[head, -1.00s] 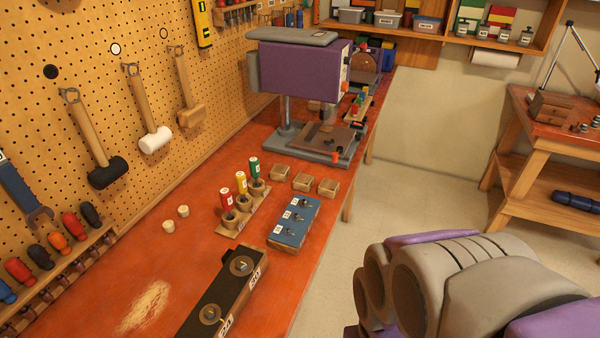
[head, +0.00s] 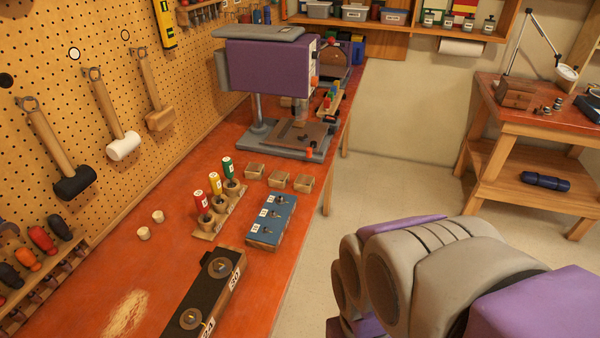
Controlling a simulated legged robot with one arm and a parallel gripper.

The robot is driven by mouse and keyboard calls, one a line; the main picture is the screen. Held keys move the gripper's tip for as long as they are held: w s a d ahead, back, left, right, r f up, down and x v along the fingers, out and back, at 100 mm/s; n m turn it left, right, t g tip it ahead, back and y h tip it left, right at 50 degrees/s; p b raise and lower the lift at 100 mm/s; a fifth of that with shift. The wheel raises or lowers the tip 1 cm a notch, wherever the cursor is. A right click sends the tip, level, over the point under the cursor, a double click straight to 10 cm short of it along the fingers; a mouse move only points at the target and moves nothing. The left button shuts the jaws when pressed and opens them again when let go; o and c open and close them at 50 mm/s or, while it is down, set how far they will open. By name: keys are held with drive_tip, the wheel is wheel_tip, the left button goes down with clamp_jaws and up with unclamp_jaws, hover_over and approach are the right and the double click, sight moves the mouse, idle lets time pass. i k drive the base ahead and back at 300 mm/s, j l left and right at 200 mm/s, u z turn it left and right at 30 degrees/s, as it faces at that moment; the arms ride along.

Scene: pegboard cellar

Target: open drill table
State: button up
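The drill press, with a purple head (head: 268,68) and a grey base (head: 262,134), stands toward the far end of the red bench. Its brown drill table (head: 298,134) sits low over the base, below the head. An orange-red knob (head: 309,153) shows at the table's front right corner. I cannot tell from here whether the table is open. My grey and purple arm fills the lower right, well short of the drill press. My gripper's fingers are not in view.
On the red bench (head: 155,262) stand a blue box (head: 272,219), a rack with coloured cylinders (head: 216,215), wooden blocks (head: 278,180) and a black bar (head: 212,290). Mallets hang on the pegboard at left. Clear floor (head: 390,185) lies between bench and side table (head: 540,125).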

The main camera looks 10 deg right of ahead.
sight(286, 132)
drive_tip(key=i+l+u, duration=0.1)
drive_tip(key=i+l, duration=0.55)
drive_tip(key=i, duration=0.45)
